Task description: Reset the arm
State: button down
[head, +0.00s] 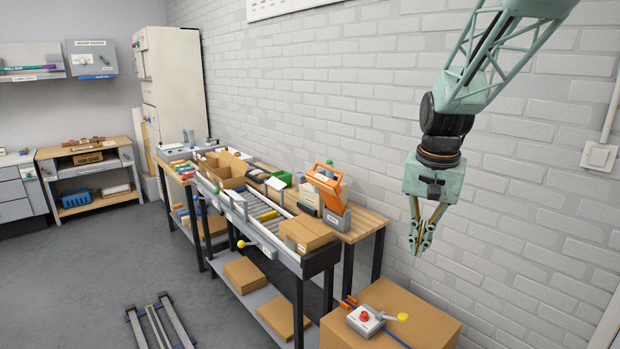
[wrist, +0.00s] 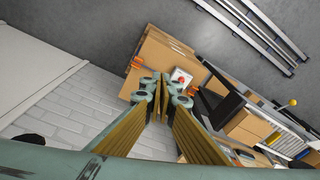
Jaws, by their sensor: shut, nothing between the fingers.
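My gripper (head: 421,240) hangs from my pale green arm at the right of the head view, pointing down. It is shut and empty, in the air above and in front of a cardboard box. In the wrist view my gripper (wrist: 164,84) shows its two fingers with the tips together and nothing between them. My arm is bent, with the forearm coming down from the top right.
Below my gripper stands a cardboard box (head: 419,310) with a grey control box (head: 365,320) bearing a red button. Left of it, a roller conveyor (head: 262,215) and workbench carry cartons and an orange device (head: 327,187). The brick wall (head: 530,190) is close behind.

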jog(key=s+a+r+n, duration=0.2)
jog(key=s+r, duration=0.5)
jog(key=s, duration=0.4)
jog(key=s+a+r+n+t, duration=0.1)
jog(key=s+a+n, duration=0.1)
jog(key=s, duration=1.3)
jog(key=s+a+r+n+t, duration=0.1)
jog(key=s+a+r, duration=0.1)
jog(key=s, duration=1.3)
jog(key=shift+s+r+n, duration=0.25)
jog(key=shift+n, duration=0.15)
dwell(0.4)
